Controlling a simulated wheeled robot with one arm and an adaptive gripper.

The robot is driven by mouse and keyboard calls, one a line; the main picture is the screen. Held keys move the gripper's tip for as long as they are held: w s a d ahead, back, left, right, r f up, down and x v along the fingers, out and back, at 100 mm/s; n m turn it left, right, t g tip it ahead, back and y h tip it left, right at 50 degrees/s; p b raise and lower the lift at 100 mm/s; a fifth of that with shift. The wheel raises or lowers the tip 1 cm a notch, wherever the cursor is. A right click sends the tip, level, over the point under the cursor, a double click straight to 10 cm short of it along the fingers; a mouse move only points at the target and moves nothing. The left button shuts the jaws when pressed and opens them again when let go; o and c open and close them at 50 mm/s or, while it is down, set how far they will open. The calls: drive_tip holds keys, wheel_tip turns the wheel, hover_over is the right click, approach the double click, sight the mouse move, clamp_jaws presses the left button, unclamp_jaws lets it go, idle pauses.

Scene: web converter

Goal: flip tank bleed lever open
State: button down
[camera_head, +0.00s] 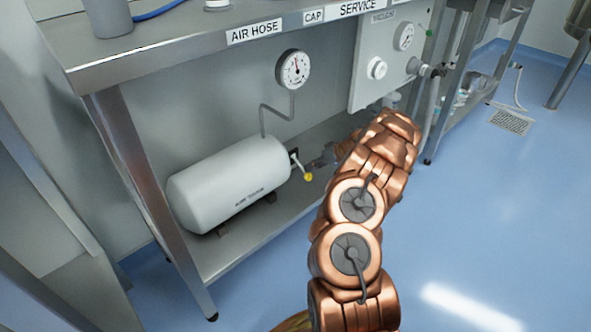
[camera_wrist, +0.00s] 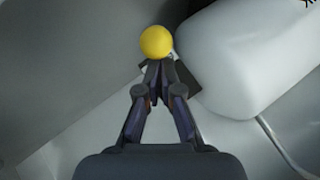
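The white tank (camera_head: 235,185) lies on its side on the lower shelf. At its right end is a small bleed lever tipped with a yellow knob (camera_head: 308,177), slanting down to the right. My gripper (camera_head: 318,163) is just right of the lever, partly hidden by my arm. In the wrist view, the yellow knob (camera_wrist: 157,42) is just beyond the tips of my gripper (camera_wrist: 160,74). The fingers are drawn together and look shut, with nothing clearly between them. I cannot tell whether they touch the knob. The tank's end (camera_wrist: 245,55) fills the upper right.
A pressure gauge (camera_head: 293,69) with a thin pipe is above the tank. The metal table top (camera_head: 150,58) overhangs the shelf, and a table leg (camera_head: 150,195) stands at left. A service panel (camera_head: 385,60) is at upper right. The blue floor (camera_head: 480,210) at right is clear.

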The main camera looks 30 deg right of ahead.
drive_tip(key=shift+s+f, duration=0.3)
drive_tip(key=shift+s, duration=0.15)
drive_tip(key=shift+r, duration=0.9)
